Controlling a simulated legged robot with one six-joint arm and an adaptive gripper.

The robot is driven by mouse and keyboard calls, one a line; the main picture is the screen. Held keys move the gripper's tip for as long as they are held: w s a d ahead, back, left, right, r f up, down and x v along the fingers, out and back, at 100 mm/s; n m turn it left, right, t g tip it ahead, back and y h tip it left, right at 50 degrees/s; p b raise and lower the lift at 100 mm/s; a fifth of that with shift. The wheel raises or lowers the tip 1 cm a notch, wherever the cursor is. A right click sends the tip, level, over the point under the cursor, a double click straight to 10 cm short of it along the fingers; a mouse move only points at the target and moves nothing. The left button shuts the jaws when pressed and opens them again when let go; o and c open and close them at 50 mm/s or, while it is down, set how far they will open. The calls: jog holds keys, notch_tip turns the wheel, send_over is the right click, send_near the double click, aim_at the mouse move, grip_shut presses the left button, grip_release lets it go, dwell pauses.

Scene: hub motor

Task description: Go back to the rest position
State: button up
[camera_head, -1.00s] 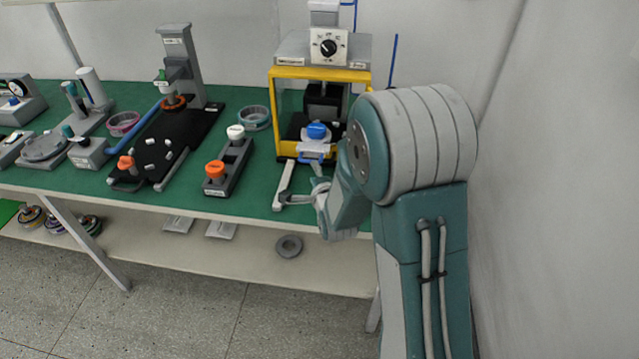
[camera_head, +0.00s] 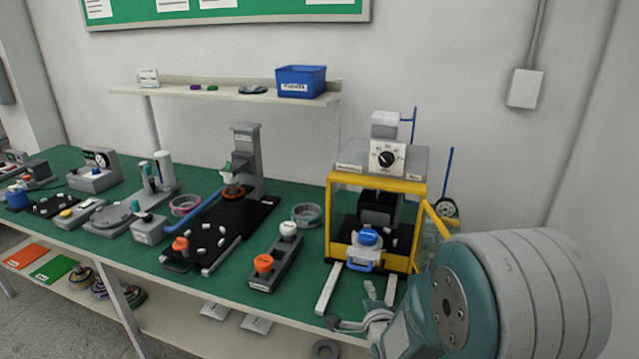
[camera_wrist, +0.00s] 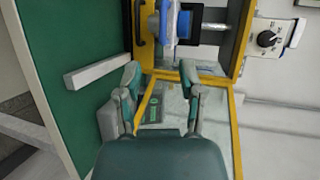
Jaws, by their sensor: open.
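My gripper (camera_head: 360,308) is low at the right of the head view, at the front edge of the green bench, and part of it is hidden by my arm. In the wrist view my gripper (camera_wrist: 161,88) has its two fingers apart with nothing between them. It is in front of a yellow-framed machine (camera_head: 377,182), whose yellow frame and clear panel also show in the wrist view (camera_wrist: 236,125). A blue-topped part (camera_head: 368,237) sits inside the machine, apart from my fingers.
White bars (camera_head: 327,290) extend from the machine's front. A grey block with orange and white knobs (camera_head: 276,262) and a black fixture (camera_head: 215,240) stand to the left on the green bench. A wall shelf holds a blue bin (camera_head: 301,81). A lower shelf runs under the bench.

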jog(key=s+r+n+g, duration=0.3)
jog(key=s+n, duration=0.3)
jog(key=s, duration=0.3)
jog(key=s+r+n+g, duration=0.3)
jog(key=s+r+n, duration=0.3)
jog(key=s, duration=0.3)
jog(key=s+r+n+g, duration=0.3)
jog(key=s+n, duration=0.3)
jog(key=s, duration=0.3)
jog(key=shift+d+r+g, duration=0.25)
jog(key=shift+r+g, duration=0.05)
jog(key=shift+r, duration=0.45)
